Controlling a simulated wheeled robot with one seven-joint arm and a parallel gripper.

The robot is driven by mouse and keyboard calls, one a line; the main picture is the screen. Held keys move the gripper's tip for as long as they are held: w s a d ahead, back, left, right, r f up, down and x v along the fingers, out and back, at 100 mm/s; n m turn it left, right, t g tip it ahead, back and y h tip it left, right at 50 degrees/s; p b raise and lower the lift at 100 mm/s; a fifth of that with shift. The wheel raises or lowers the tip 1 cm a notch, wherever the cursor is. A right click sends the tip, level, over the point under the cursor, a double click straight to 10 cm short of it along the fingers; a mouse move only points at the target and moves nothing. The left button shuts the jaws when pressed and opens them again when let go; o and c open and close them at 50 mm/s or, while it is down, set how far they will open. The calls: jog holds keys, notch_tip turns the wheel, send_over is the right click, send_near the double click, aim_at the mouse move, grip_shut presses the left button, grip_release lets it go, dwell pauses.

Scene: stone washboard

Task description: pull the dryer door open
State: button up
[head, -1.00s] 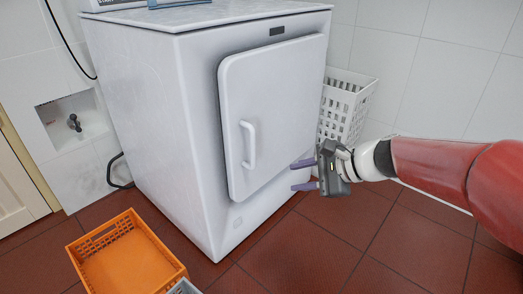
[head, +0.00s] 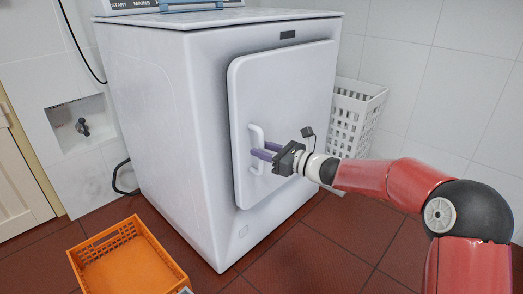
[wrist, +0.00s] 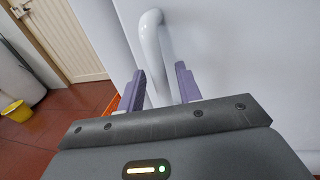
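The dryer (head: 165,130) is a white box-shaped machine with a white door (head: 290,90) on its front, which looks shut. A white vertical bar handle (head: 255,133) sits at the door's left side. My gripper (head: 262,154) is at the handle, its purple fingers one above the other and pointing left. In the wrist view the fingers (wrist: 158,85) are apart, and the handle (wrist: 152,40) runs down into the gap between them. I see no firm contact; the handle's lower part is hidden behind the fingers and gripper body.
An orange crate (head: 88,252) stands on the red tile floor at the dryer's lower left. A white laundry basket (head: 378,100) stands right of the dryer by the wall. A yellow bucket (wrist: 16,111) shows in the wrist view. Floor in front of the door is clear.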

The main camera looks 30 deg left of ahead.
jog(key=shift+a, duration=0.55)
jog(key=shift+c, duration=0.3)
grip_shut()
